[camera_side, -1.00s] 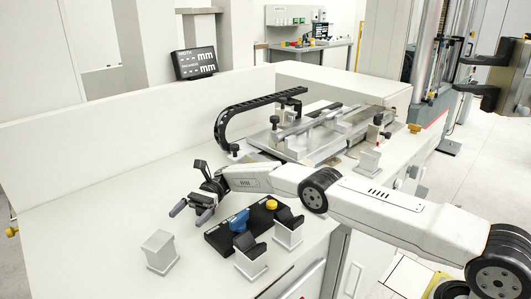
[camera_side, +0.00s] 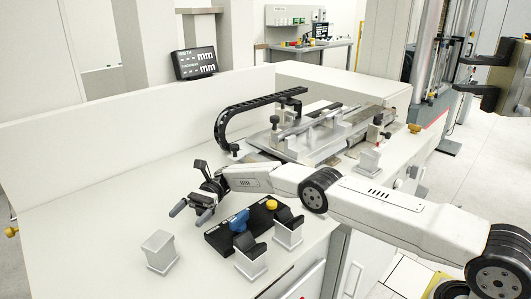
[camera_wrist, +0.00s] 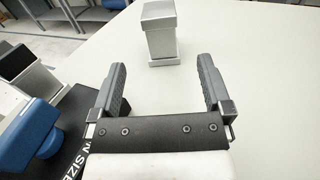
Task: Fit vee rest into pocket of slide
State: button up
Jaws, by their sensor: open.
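My gripper (camera_side: 190,213) is open and empty above the white bench, left of the black panel. In the wrist view its two grey fingers stand wide apart with nothing between them. Two pale posts with black, notched-looking tops, a front one (camera_side: 251,263) and a rear one (camera_side: 288,236), stand beside the panel; these look like vee rests, but I cannot tell which is meant. The slide seems to be part of the metal fixture (camera_side: 318,137) at the back of the bench. I cannot make out its pocket.
A plain pale block (camera_side: 160,252) stands at the front left; the wrist view shows it (camera_wrist: 161,40) beyond the fingertips. The black panel (camera_side: 218,240) carries a blue part (camera_side: 239,220) and a yellow button (camera_side: 271,204). A black cable chain (camera_side: 235,107) arches beside the fixture. The left bench is clear.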

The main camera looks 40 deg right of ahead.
notch_tip(320, 180, up, 14)
jog(key=m+t+h, duration=0.4)
jog(key=t+h, duration=0.3)
jog(key=h, duration=1)
send_over(250, 246)
jog(key=shift+f, duration=2.75)
jog(key=shift+f, duration=0.1)
jog(key=shift+f, duration=1.2)
